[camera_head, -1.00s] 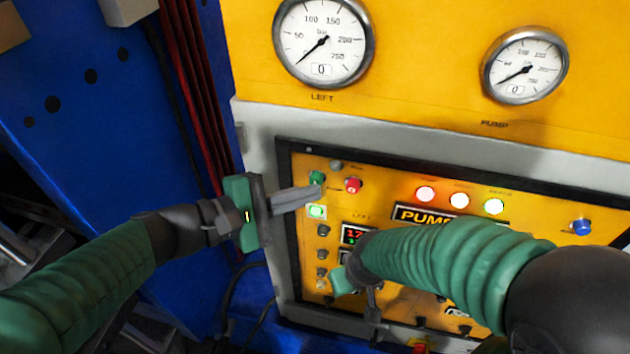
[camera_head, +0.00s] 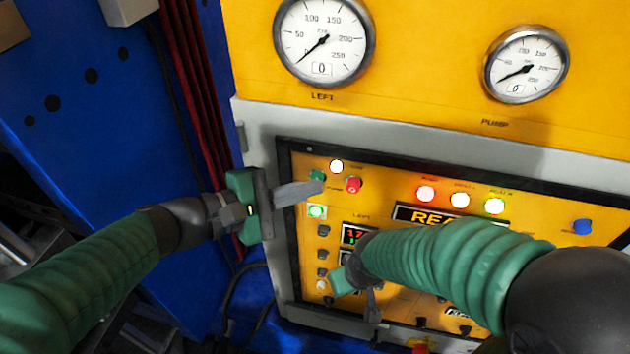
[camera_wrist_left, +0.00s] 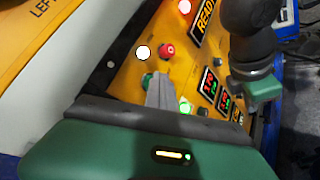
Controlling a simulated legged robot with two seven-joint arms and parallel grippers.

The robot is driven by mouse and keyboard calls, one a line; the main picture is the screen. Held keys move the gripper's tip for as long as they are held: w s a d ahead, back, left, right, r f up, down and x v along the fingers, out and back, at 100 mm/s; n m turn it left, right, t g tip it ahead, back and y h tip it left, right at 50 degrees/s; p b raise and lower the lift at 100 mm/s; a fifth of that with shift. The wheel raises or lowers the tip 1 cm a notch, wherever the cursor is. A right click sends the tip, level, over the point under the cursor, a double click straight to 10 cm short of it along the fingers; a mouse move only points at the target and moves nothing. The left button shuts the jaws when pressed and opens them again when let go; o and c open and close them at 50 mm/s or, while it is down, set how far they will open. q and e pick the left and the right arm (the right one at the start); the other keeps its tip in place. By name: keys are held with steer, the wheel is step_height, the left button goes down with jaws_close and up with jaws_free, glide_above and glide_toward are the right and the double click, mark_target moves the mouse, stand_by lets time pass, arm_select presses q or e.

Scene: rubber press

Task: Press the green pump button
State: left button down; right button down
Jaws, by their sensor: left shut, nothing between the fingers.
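The green pump button (camera_head: 317,176) is on the yellow control panel, left of a red button (camera_head: 353,184). In the left wrist view the green button (camera_wrist_left: 147,80) is partly covered by my fingers. My left gripper (camera_head: 318,187) is shut and empty, its fingertips at the green button; I cannot tell whether they touch it. A round lamp (camera_head: 336,166) just above the button is lit white. My right gripper (camera_head: 372,302) is in front of the lower panel, partly hidden by its own arm; its fingers are unclear.
A lit green square button (camera_head: 317,211) sits below the pump button. Lit lamps (camera_head: 459,200) and a blue button (camera_head: 582,227) are further right. The panel has a raised dark frame (camera_head: 290,230).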

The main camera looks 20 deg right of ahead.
arm_select(q)
steer(key=shift+w+d, duration=0.1)
steer(key=shift+w, duration=0.05)
stand_by(0.5)
steer(key=shift+s+a+b, duration=0.55)
steer(key=shift+s+a, duration=0.1)
steer(key=shift+s, duration=0.35)
steer(key=s+a, duration=0.1)
steer(key=s, duration=0.1)
steer(key=s+a+b, duration=0.1)
steer(key=s+a, duration=0.1)
steer(key=shift+s, duration=0.1)
steer(key=shift+d, duration=0.1)
